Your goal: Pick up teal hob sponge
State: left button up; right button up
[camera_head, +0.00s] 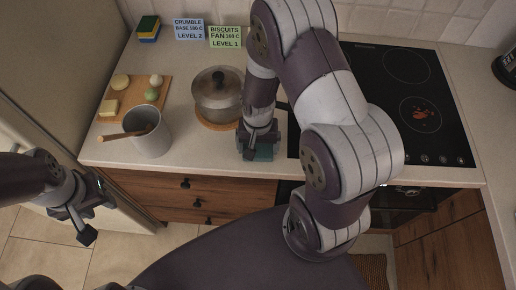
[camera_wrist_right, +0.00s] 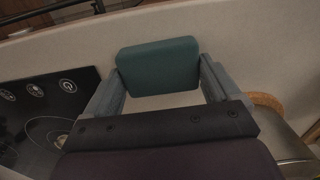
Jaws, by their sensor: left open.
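The teal sponge (camera_head: 264,152) is at the front edge of the counter, below my right gripper (camera_head: 260,138) in the head view. In the right wrist view the sponge (camera_wrist_right: 158,66) sits between the fingertips of my right gripper (camera_wrist_right: 160,75), with one finger close along each side. I cannot tell whether the fingers press on it or stand slightly apart. Pale counter shows between the sponge and the palm. My left gripper (camera_head: 88,212) is open and empty, low at the left, away from the counter.
A lidded pot (camera_head: 218,95) stands on a cork mat just left of my right gripper. The black hob (camera_head: 440,100) is right.

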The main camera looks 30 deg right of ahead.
aim_at(262, 150)
jog(key=shift+r, duration=0.15)
jog(key=shift+r, duration=0.35)
jog(key=r, duration=0.2)
jog(key=s+r, duration=0.1)
jog(key=r, duration=0.1)
jog(key=shift+d+b, duration=0.4)
jog(key=s+d+r, duration=0.5)
jog(key=s+r, duration=0.1)
jog(key=s, duration=0.2)
jog(key=shift+s+d, duration=0.35)
jog(key=shift+d, duration=0.05)
jog(key=shift+o, duration=0.4)
